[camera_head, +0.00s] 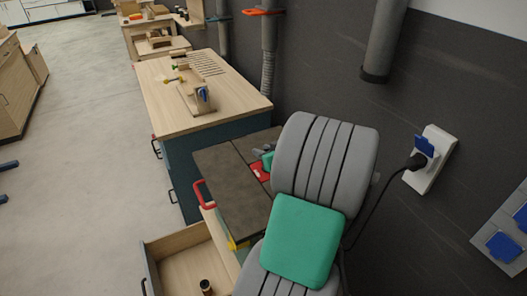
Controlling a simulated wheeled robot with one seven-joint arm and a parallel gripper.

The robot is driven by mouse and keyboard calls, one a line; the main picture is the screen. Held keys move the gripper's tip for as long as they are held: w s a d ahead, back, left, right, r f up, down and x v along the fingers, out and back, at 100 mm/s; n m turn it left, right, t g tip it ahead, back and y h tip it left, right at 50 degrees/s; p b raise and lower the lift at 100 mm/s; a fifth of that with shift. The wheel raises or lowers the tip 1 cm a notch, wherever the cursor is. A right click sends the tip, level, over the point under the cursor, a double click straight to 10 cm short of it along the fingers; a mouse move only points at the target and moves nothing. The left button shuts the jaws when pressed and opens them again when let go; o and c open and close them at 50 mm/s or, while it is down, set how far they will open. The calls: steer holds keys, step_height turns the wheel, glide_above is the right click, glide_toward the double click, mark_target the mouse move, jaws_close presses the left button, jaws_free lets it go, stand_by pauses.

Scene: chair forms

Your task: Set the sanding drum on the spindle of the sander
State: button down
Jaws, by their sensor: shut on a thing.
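The sander's dark brown table (232,188) lies left of my grey and green arm, with a red patch (260,171) near its right side. The spindle cannot be made out. A small grey and green part, which looks like my gripper (259,153), shows just beyond the red patch, partly covered by my arm. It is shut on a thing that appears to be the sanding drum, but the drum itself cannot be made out. A small dark cylinder (205,286) stands in the open drawer (183,268) at the bottom; what it is cannot be told.
A workbench (190,118) with a wooden top and small tools stands beyond the sander. A grey hose (268,60) and a wide pipe (383,40) run down the dark wall. A black cable hangs from a socket box (432,160).

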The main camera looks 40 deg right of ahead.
steer(key=shift+f+b, duration=0.85)
steer(key=shift+f, duration=0.05)
steer(key=c, duration=1.1)
jaws_free()
steer(key=b+v, duration=0.1)
steer(key=v, duration=0.7)
